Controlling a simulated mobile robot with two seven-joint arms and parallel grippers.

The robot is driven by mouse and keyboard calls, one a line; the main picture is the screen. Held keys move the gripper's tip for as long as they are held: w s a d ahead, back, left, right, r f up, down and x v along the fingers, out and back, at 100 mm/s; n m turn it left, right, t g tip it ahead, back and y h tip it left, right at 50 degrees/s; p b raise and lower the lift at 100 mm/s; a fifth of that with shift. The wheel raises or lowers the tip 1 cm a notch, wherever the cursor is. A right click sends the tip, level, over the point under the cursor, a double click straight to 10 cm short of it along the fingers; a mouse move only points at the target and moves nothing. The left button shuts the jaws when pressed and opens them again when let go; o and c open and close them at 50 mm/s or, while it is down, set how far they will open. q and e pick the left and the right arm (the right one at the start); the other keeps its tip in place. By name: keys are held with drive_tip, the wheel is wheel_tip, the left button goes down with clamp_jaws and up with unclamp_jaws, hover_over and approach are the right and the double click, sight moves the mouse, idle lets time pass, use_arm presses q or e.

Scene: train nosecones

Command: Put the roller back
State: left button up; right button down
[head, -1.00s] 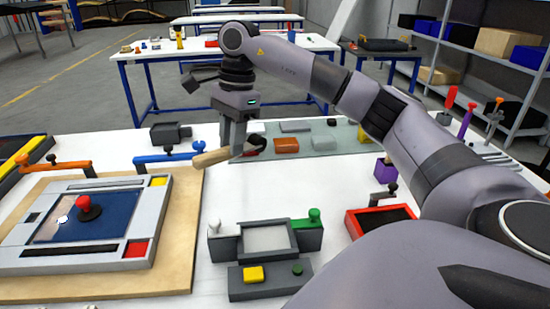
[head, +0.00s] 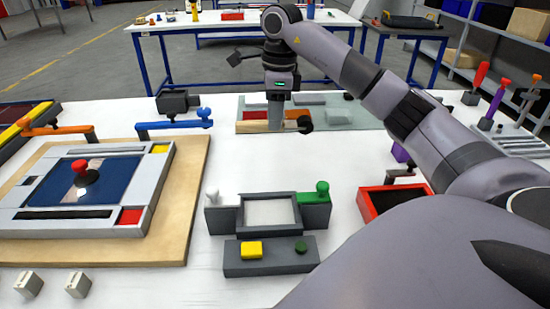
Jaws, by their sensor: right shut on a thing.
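My right gripper (head: 275,125) points down at the back middle of the white table, shut on the roller. The roller's pale wooden handle (head: 250,127) sticks out to the left of the fingers, and its dark round head (head: 305,124) shows to the right. The roller lies level, over or on the front left part of the grey-green mat (head: 345,121). I cannot tell whether it touches the mat. My left gripper is not in view.
On the mat lie an orange-red block (head: 297,114) and grey pieces. A framed blue panel (head: 85,182) with a red-knobbed tool is on a wooden board at left. A grey fixture (head: 270,212) is front middle, a red tray (head: 395,199) right. Upright tools stand back right.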

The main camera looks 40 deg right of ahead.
wheel_tip(320, 180, down, 10)
drive_tip(key=shift+f, duration=0.1)
idle(0.4)
drive_tip(key=shift+f, duration=0.15)
drive_tip(key=c, duration=0.9)
unclamp_jaws()
drive_tip(key=shift+c, duration=0.2)
drive_tip(key=r, duration=1.2)
drive_tip(key=shift+s+d+r, duration=0.2)
drive_tip(key=shift+s+d, duration=0.1)
